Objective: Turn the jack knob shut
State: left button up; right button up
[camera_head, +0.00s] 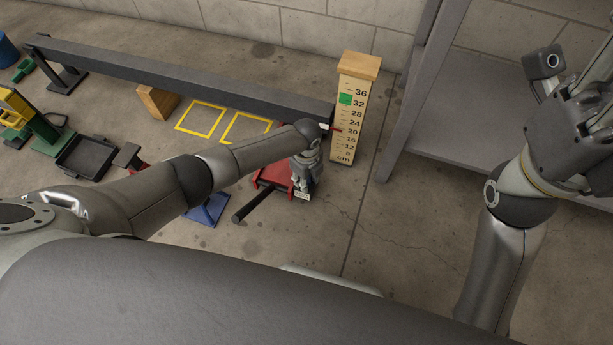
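A red floor jack (271,176) sits on the concrete under the right end of a long dark beam (190,80). A black bar (258,203) sticks out from it toward the lower left. My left gripper (303,190) points down at the jack's right side. The gripper covers the knob there, so I cannot see the knob or whether the fingers hold it. A wooden height gauge (346,125) in cm stands beside the beam end, with a green mark (345,99) near 32. A small red pointer (336,128) is near 20. My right gripper (592,100) is raised at the far right, away from the jack.
Two yellow floor squares (202,119) and a wooden block (157,101) lie near the beam. A grey metal frame (424,85) stands right of the gauge. A black tray (86,157), a yellow-green tool (38,122) and a blue item (209,210) are at left. Floor right of the jack is clear.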

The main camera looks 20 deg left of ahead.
pick_arm(q)
jog(key=shift+s+m, duration=0.1)
jog(key=shift+m, duration=2)
jog(key=o, duration=1)
notch_tip(320, 180, up, 12)
